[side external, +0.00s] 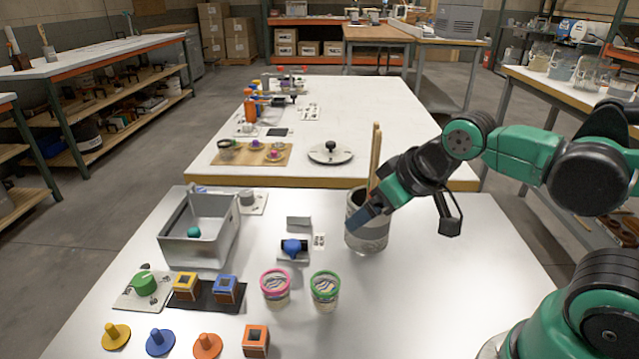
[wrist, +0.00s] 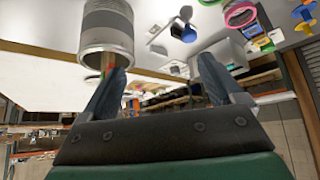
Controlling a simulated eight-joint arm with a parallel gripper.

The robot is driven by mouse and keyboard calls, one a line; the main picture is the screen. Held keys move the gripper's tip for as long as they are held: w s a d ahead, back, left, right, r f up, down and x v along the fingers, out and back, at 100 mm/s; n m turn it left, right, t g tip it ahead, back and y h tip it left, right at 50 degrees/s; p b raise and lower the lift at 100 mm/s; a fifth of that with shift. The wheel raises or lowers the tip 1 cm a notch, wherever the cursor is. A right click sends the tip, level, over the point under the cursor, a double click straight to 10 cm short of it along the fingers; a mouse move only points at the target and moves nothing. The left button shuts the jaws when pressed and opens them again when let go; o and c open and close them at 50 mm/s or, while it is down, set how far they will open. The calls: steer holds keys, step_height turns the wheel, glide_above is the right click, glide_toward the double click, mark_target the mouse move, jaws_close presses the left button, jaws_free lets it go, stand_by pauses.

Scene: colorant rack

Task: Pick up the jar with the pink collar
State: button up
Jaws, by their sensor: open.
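The jar with the pink collar (side external: 276,290) stands upright on the front table, left of a similar jar with a green collar (side external: 325,291).
The grey canister (side external: 367,240) with tall wooden sticks is right by my gripper. A metal bin (side external: 200,245), a blue knob on a stand (side external: 293,248), square blocks (side external: 226,289) and coloured pegs (side external: 161,341) lie to the left. The table's right side is clear.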

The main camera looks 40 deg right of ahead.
steer(key=n, duration=0.1)
steer(key=n+t+h, duration=0.2)
steer(key=n+h, duration=0.7)
steer(key=n, duration=1.6)
glide_toward(277, 277)
steer(key=shift+w+d+f, duration=0.15)
steer(key=shift+w+d, duration=0.2)
steer(key=shift+s+a+f, duration=0.15)
steer(key=shift+s+a, duration=0.05)
steer(key=shift+s, duration=0.05)
steer(key=shift+f+n+t+h, duration=0.15)
steer(key=shift+n+t+h, duration=0.15)
steer(key=shift+x, duration=2.7)
jaws_close()
